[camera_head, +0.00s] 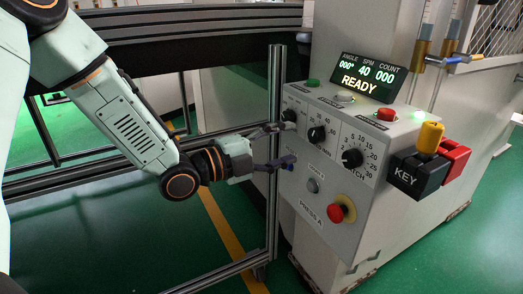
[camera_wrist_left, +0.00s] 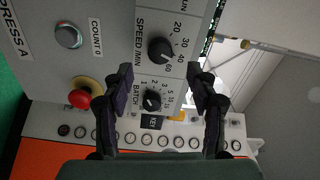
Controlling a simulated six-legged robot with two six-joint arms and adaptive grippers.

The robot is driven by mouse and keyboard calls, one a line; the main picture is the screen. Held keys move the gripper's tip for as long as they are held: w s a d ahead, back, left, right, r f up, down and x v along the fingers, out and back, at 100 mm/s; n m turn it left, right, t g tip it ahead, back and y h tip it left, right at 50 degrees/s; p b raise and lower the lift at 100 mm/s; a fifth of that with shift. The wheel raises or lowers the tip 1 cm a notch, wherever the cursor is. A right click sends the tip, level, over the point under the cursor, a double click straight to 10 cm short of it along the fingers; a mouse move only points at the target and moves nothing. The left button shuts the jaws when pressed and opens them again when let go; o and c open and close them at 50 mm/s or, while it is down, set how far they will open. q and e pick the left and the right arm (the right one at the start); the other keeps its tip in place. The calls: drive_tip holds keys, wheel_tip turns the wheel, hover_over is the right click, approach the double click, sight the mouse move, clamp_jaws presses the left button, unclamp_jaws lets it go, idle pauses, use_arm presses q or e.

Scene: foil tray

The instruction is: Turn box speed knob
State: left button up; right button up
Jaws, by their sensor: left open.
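The grey control box (camera_head: 335,205) stands right of centre in the head view. Its black speed knob (camera_head: 317,134) is the middle of three dials; in the wrist view the knob (camera_wrist_left: 160,51), beside the "SPEED/MIN" label, shows between the fingers, above centre. My left gripper (camera_head: 284,146) is open and empty in front of the box's left part, its fingers one above the other in the head view. In the wrist view the gripper (camera_wrist_left: 159,85) frames the speed and batch knobs. The gap to the panel is hard to judge. My right gripper is not in view.
The batch knob (camera_head: 352,158) is right of the speed knob, another knob (camera_head: 289,115) left. A red emergency button (camera_head: 337,212) sticks out below. The display (camera_head: 360,75) reads SPM 40, READY. A black KEY block (camera_head: 418,176) juts out right. A metal post (camera_head: 275,190) stands left.

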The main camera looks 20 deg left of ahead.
use_arm(q)
drive_tip(key=shift+v, duration=2.7)
drive_tip(key=s+a+f+n+g+y, duration=0.1)
drive_tip(key=s+f+n+g+y, duration=0.25)
drive_tip(key=f+n, duration=0.7)
drive_tip(key=s+f+n+g+y, duration=0.2)
drive_tip(key=f+n+y, duration=0.2)
drive_tip(key=f+n, duration=0.6)
drive_tip(key=s+f+n+g+y, duration=0.1)
drive_tip(key=s+f+g, duration=0.3)
drive_tip(key=s, duration=0.9)
drive_tip(key=s+f+n+g+y, duration=0.2)
drive_tip(key=s+f+g, duration=0.2)
drive_tip(key=s+f, duration=0.7)
drive_tip(key=s, duration=0.2)
drive_tip(key=shift+s+a+f+g, duration=0.2)
drive_tip(key=shift+s+a+g, duration=0.15)
drive_tip(key=shift+s+a, duration=0.05)
